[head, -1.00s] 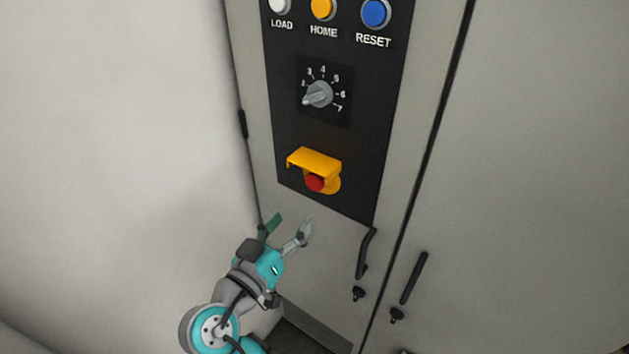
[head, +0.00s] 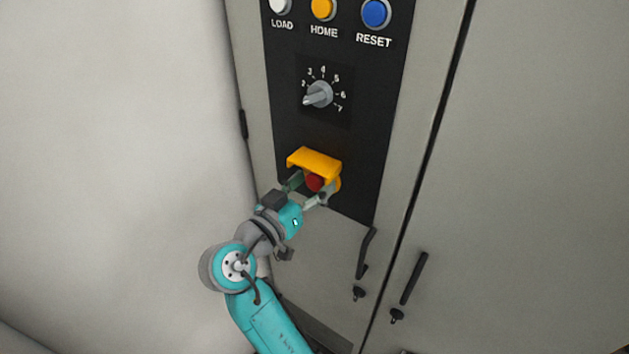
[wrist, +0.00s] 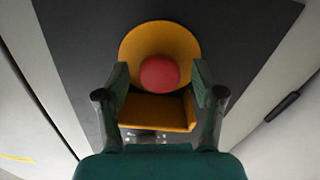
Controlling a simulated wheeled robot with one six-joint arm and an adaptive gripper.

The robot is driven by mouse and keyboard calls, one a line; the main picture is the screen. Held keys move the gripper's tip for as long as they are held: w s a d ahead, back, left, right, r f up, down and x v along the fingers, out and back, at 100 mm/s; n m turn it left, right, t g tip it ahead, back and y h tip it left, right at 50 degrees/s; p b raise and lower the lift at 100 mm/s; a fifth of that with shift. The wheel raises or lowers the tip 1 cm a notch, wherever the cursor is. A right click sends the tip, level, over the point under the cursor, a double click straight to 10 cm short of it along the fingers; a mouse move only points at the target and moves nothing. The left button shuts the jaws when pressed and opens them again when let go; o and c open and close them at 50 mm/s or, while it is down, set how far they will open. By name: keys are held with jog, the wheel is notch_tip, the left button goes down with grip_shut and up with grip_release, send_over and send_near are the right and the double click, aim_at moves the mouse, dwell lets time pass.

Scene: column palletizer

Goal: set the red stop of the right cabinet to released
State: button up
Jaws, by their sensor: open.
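The red stop (head: 314,182) is a round red button on a yellow base, under a yellow hood (head: 315,161) low on the cabinet's black panel. In the wrist view the red stop (wrist: 159,73) sits in the middle, with the yellow hood (wrist: 157,111) below it. My gripper (head: 309,188) is open, with one finger on each side of the red stop. In the wrist view its fingertips (wrist: 159,82) flank the button with gaps on both sides, and nothing is held. Whether the stop is pressed in or out cannot be told.
Above the stop on the black panel (head: 285,125) are a grey rotary selector (head: 318,94) and LOAD, HOME (head: 323,9) and RESET (head: 375,13) buttons. Door handles (head: 366,254) are at lower right. A pale wall (head: 110,150) stands at left.

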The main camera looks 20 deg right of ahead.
jog(key=shift+w+d, duration=0.35)
jog(key=shift+d, duration=0.15)
grip_shut()
jog(key=shift+v, duration=1.1)
grip_release()
jog(key=shift+s+a, duration=0.1)
jog(key=v, duration=1.2)
